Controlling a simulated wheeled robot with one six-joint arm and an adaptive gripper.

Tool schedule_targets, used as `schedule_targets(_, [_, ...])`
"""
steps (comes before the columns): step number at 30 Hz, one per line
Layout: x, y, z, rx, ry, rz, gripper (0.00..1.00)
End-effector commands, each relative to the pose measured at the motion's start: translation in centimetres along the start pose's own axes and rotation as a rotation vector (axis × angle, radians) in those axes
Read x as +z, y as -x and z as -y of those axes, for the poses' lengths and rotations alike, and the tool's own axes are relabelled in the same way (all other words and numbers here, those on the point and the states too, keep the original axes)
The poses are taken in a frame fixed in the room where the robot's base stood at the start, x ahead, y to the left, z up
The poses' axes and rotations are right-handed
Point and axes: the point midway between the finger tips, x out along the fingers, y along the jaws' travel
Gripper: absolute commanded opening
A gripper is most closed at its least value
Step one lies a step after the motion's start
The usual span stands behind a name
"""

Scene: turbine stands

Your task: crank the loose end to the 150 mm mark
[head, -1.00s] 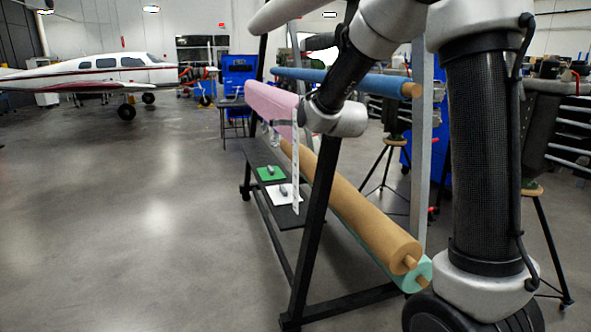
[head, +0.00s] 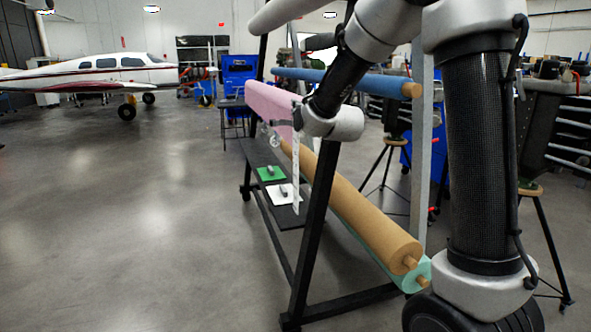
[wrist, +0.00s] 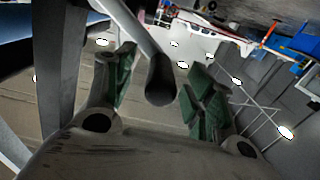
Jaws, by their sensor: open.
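The pink roll (head: 268,99) sits on the left part of a black rack, and its pink sheet hangs below it beside a white marked strip (head: 296,185). The marks are too small to read. In the wrist view, my gripper (wrist: 160,72) is open, with green-padded fingers on both sides. A dark grey rounded handle (wrist: 160,88), seemingly the crank's, shows between the fingers with gaps to either side. A grey bar runs from it to the upper left. In the head view, my wrist is beside the strip; the gripper's fingers are hard to make out.
A brown roll (head: 360,210), a teal roll (head: 422,274) and a blue roll (head: 345,81) are on the rack. A green card (head: 270,174) and a white card (head: 279,194) lie on its low shelf. Open floor (head: 130,220) lies left, with an airplane (head: 90,72) beyond.

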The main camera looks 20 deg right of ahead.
Motion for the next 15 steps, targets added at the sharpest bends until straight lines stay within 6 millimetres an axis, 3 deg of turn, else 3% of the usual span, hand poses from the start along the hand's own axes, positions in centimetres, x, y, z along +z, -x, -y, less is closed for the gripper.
schedule_targets(7, [0.0, 0.4, 0.0, 0.0, 0.0, 0.0, 0.54])
schedule_targets(15, [-0.1, 2.8, 0.0, 0.0, 0.0, 0.0, 0.54])
